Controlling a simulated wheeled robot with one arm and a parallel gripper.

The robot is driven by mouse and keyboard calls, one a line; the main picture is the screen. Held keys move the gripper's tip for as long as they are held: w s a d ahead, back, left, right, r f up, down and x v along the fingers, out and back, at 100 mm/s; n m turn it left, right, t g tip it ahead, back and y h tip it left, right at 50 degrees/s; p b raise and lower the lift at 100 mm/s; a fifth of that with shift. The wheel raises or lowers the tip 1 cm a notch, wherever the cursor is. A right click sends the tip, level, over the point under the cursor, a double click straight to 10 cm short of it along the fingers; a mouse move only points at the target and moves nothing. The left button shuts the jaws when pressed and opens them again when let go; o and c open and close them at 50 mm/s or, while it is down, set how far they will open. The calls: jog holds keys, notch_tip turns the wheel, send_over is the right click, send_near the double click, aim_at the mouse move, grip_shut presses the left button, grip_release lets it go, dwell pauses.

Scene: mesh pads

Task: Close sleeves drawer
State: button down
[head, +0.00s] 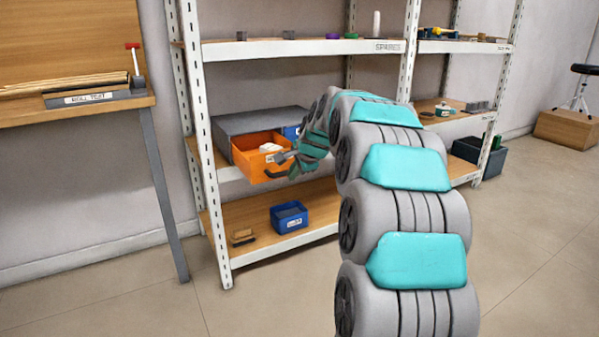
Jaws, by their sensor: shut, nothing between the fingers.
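An orange drawer (252,172) sticks out of a grey drawer cabinet (250,122) on the middle shelf of the rack. It is pulled open, and something white lies inside it. Any label on its front is too small or hidden to read. My gripper (278,167) is at the right part of the drawer's front, shut and empty. I cannot tell whether it touches the drawer. My arm comes from the lower right and hides the right side of the cabinet, where part of a blue drawer front (291,132) shows.
A blue bin (289,217) and a small brown block (243,237) stand on the lower shelf. The white rack post (205,160) is left of the drawer. A wooden bench (60,113) stands further left. The floor in front is clear.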

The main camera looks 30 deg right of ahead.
aim_at(264, 148)
jog(key=shift+w+f, duration=0.1)
jog(key=shift+w, duration=0.85)
jog(key=w+p, duration=0.4)
jog(key=w, duration=0.2)
jog(key=w+p, duration=0.4)
jog(key=w, duration=0.2)
jog(key=w+p, duration=0.4)
jog(key=w, duration=0.2)
jog(key=shift+w+a+p, duration=0.2)
jog(key=shift+a+p, duration=0.15)
jog(key=shift+a, duration=0.05)
jog(key=shift+w, duration=0.15)
